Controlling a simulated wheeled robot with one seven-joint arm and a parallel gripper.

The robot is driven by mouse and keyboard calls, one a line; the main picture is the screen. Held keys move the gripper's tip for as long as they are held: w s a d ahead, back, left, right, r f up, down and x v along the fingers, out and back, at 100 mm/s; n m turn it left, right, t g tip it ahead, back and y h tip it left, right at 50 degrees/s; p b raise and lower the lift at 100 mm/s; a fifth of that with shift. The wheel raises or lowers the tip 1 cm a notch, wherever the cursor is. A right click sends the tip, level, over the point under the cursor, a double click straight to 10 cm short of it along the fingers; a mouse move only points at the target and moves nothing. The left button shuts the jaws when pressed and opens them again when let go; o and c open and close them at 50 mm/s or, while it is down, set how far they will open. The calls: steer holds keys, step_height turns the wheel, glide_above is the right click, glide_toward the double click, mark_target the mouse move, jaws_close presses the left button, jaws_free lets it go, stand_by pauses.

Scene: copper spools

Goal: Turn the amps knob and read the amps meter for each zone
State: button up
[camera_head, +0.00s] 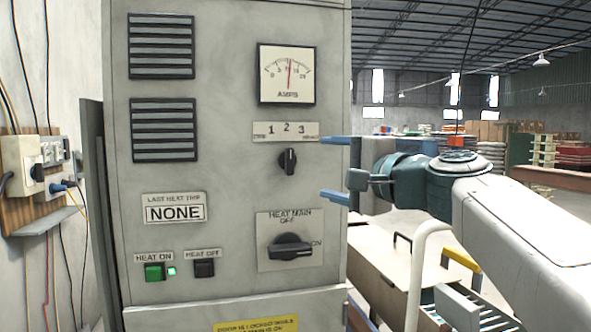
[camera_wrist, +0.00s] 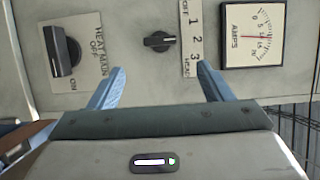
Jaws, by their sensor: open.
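The small black amps knob (camera_head: 288,161) is on the grey cabinet front below a label strip (camera_head: 286,131) numbered 1, 2, 3. Its grip stands about upright, in line with the 2. The amps meter (camera_head: 287,74) is above the strip, with its red needle near mid-scale; the exact figure is too small to read surely. My gripper (camera_head: 322,167) is open and empty, to the right of the knob. In the wrist view the knob (camera_wrist: 160,41) lies ahead of the gap between the blue fingers (camera_wrist: 160,68), not touching them. The meter (camera_wrist: 253,33) shows there too.
The larger heat main knob (camera_head: 290,246) is below, its handle pointing towards ON. A green heat on button (camera_head: 155,271) has a lit lamp beside it, near a black heat off button (camera_head: 204,268). A sign (camera_head: 174,213) reads NONE. Wall boxes (camera_head: 25,165) and cables are left.

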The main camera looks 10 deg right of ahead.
steer(key=shift+v, duration=1.15)
steer(key=shift+f, duration=0.1)
steer(key=s+a+f+n+g+h+p, duration=0.1)
steer(key=a+f+n+g+p, duration=0.2)
steer(key=f, duration=0.6)
steer(key=s+a+f+n+g+h, duration=0.1)
steer(key=a+f+n+g, duration=0.25)
steer(key=f, duration=0.55)
steer(key=s+f+n+g+h+p, duration=0.1)
steer(key=s+f+n+g+h, duration=0.1)
steer(key=s+f, duration=0.4)
steer(key=s+f+n+g+h+p, duration=0.2)
steer(key=s+f+n+g, duration=0.3)
steer(key=f, duration=0.6)
steer(key=shift+s+d+f+h, duration=0.25)
steer(key=shift+s+h, duration=0.25)
steer(key=shift+s, duration=0.45)
steer(key=shift+r, duration=0.1)
